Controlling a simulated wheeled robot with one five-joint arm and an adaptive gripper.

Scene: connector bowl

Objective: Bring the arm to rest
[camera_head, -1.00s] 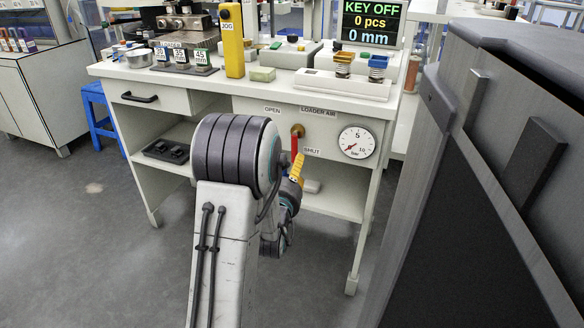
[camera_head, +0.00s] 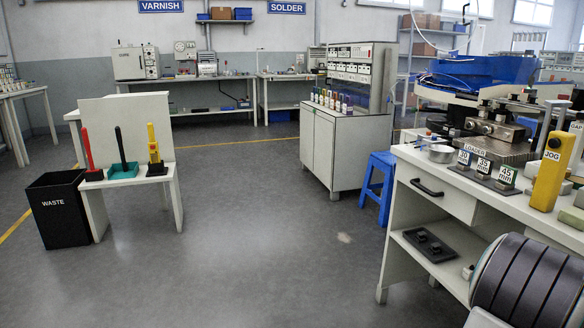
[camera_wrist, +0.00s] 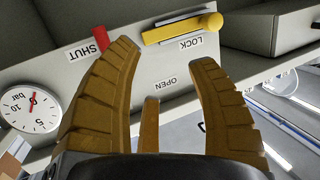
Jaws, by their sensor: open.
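My gripper (camera_wrist: 165,54) is open and empty in the wrist view, its two ribbed brown fingers apart. They point at the bench's pale front panel (camera_wrist: 180,75). A yellow bar with a round end (camera_wrist: 183,28) lies beyond the fingertips, beside a LOCK label. A red piece (camera_wrist: 101,38) shows by the SHUT label, just past the left fingertip; I cannot tell whether they touch. In the head view only a rounded dark-banded part of my arm (camera_head: 530,285) shows at the lower right; the gripper is out of that view.
The loader bench (camera_head: 445,205) stands at the right, with a yellow JOG box (camera_head: 551,172) on top. A pressure gauge (camera_wrist: 32,108) is left in the wrist view. A blue stool (camera_head: 376,188), waste bin (camera_head: 60,208) and brush stand (camera_head: 128,178) surround clear floor (camera_head: 265,240).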

